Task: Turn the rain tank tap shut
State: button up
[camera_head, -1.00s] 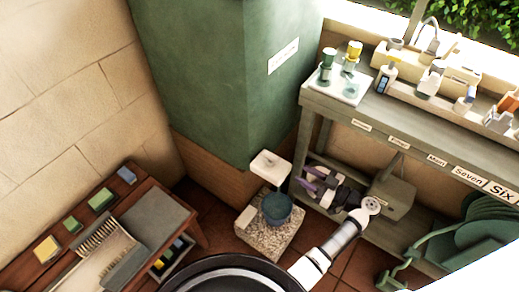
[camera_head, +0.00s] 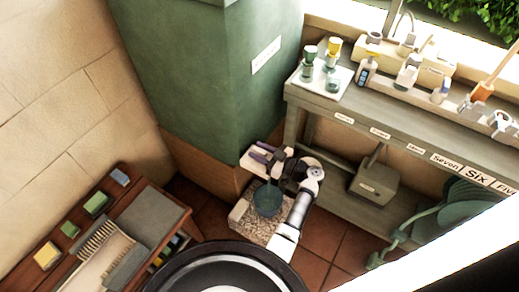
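The green rain tank (camera_head: 205,85) stands at the back, with a white label on its side. A pale block (camera_head: 249,165) sticks out low at the tank's front; I cannot make out a separate tap handle there. My gripper (camera_head: 259,152) is over this block, its two purple fingertips apart and pointing left. It looks open, with nothing seen between the fingers. Whether it touches the tap cannot be told, as the gripper covers part of the block. A blue-green bucket (camera_head: 267,201) stands below on a speckled stone slab (camera_head: 240,214).
A grey bench (camera_head: 410,130) with bottles and cups runs along the right. A grey box (camera_head: 374,184) sits on its lower shelf, and a green hose reel (camera_head: 450,215) stands at the right. A wooden table (camera_head: 150,262) with brushes and sponges is at lower left.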

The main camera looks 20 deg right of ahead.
jog(key=shift+w, duration=0.1)
grip_shut()
